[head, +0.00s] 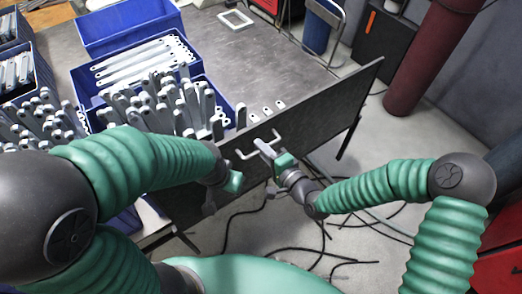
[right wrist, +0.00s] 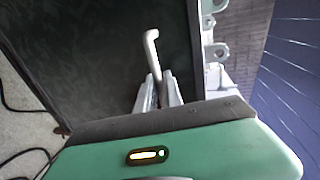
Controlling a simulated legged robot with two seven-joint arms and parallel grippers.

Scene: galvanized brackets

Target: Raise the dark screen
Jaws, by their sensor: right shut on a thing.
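The dark screen (head: 315,112) is a flat dark panel standing along the near edge of the table, with a pale bar handle (head: 244,155) on its face. My right gripper (head: 266,150) is at the handle's right part. In the right wrist view the two fingers (right wrist: 158,94) are shut around the handle (right wrist: 151,48), with the dark screen (right wrist: 95,60) behind. My left gripper (head: 222,186) is in front of the screen's left part, apart from the handle; its fingers are too unclear to read.
A blue crate (head: 84,83) full of galvanized brackets (head: 165,100) stands on the table (head: 215,55) behind the screen. Several loose brackets lie close behind its top edge. Black cables (head: 290,250) lie on the floor. A dark red column (head: 425,60) stands at right.

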